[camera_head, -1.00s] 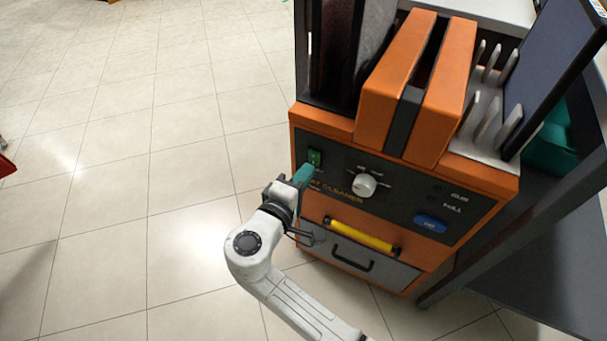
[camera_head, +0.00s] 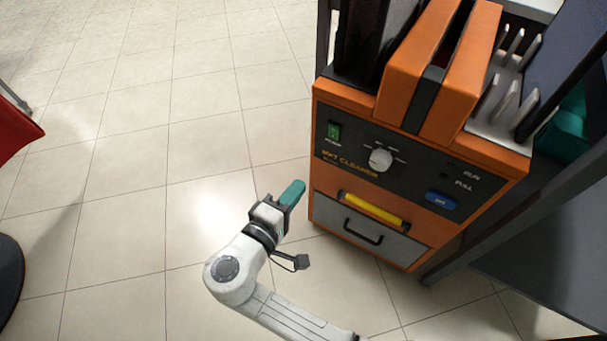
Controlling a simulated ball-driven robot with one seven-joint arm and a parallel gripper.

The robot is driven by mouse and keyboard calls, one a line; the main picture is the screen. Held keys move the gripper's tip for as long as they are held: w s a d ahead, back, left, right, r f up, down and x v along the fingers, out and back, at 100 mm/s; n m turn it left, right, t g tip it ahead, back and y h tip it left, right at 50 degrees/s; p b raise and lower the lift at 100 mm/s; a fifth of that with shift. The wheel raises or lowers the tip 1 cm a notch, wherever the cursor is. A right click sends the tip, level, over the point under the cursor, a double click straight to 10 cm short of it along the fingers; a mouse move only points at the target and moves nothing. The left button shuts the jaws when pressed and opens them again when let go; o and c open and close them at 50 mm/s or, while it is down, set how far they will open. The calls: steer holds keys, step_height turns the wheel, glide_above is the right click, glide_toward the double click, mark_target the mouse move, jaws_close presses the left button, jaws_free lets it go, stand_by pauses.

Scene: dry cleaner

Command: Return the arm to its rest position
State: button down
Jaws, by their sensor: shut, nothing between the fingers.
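My gripper (camera_head: 292,194) is at the end of my white arm, in the lower middle of the view. Its teal fingers are shut with nothing between them. They point up and right, in front of the tiled floor and left of the orange mat cleaner (camera_head: 318,172). In the picture a gap of floor shows between the fingertips and the machine's left edge.
The cleaner's front has a green power switch (camera_head: 334,131), a white knob (camera_head: 380,159), a blue button (camera_head: 440,200), a yellow bar (camera_head: 373,209) and a drawer handle (camera_head: 362,231). A dark table (camera_head: 520,250) is at right, a red object (camera_head: 15,128) at far left. Floor (camera_head: 130,200) at left is clear.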

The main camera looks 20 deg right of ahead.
steer(key=shift+s+a, duration=0.2)
steer(key=shift+a, duration=0.05)
stand_by(0.4)
steer(key=s+d+f+m+g+y, duration=0.2)
steer(key=s+d+f+g+y, duration=0.1)
steer(key=s+d+f+g, duration=0.25)
steer(key=s+d+f+m+g+y, duration=0.2)
steer(key=s+d+f+m, duration=0.15)
steer(key=s+d, duration=0.4)
steer(key=s+d+f+m+g+y, duration=0.2)
steer(key=s+d+y, duration=0.1)
steer(key=s+y, duration=0.55)
step_height(320, 180, up, 29)
steer(key=s+p, duration=0.2)
steer(key=p, duration=2.6)
steer(key=shift+s+a+t, duration=0.35)
steer(key=shift+a, duration=0.05)
steer(key=shift+r, duration=0.1)
